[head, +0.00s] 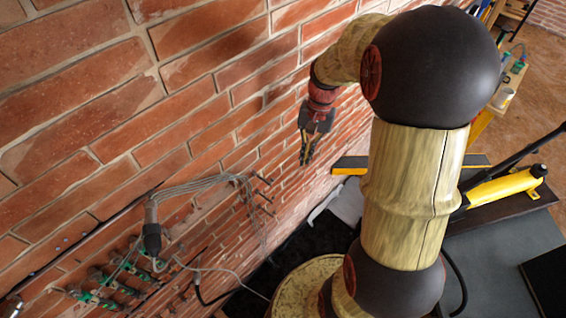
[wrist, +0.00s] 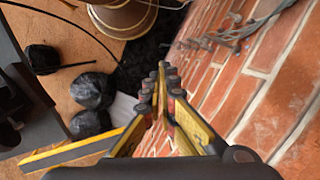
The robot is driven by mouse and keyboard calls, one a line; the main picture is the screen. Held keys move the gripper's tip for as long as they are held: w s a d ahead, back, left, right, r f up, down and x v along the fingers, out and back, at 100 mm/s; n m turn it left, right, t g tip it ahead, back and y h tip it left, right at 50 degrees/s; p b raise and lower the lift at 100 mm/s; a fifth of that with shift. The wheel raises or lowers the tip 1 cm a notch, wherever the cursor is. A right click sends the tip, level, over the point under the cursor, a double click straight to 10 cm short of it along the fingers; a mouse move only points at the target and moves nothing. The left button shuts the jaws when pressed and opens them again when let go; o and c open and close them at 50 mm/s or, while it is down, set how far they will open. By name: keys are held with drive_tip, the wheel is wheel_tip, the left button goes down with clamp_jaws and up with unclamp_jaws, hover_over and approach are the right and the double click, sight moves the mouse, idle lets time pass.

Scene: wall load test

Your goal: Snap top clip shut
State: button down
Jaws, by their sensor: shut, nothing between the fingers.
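My gripper (head: 306,160) hangs from the arm close to the brick wall, its fingers pointing down. In the wrist view the yellow-and-black fingers (wrist: 163,85) are together and hold nothing. Several small green-and-dark fittings (head: 100,298) are fixed low on the wall at the left, well away from my gripper. Short dark pegs (head: 265,190) stick out of the wall, below and left of my gripper; a row of pegs (wrist: 203,42) also shows beyond the fingertips in the wrist view. I cannot tell which part is the top clip, or whether it is open.
Grey cables (head: 200,183) run from a dark hanging connector (head: 152,238) toward the pegs. The brick wall (head: 215,75) runs along my gripper's side. A yellow hand-pump-like tool (head: 505,187) stands on a dark surface at right. Black bags (wrist: 92,90) lie on the floor.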

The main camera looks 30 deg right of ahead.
drive_tip(key=w+d+m+y+p, duration=0.1)
drive_tip(key=w+d+m+y, duration=0.1)
drive_tip(key=w+m, duration=0.4)
drive_tip(key=shift+w, duration=0.15)
drive_tip(key=shift+d, duration=0.1)
drive_tip(key=s+a+f+b, duration=0.1)
drive_tip(key=s+a+f, duration=0.1)
drive_tip(key=a+f, duration=0.5)
drive_tip(key=shift+x, duration=1)
drive_tip(key=shift+w, duration=0.1)
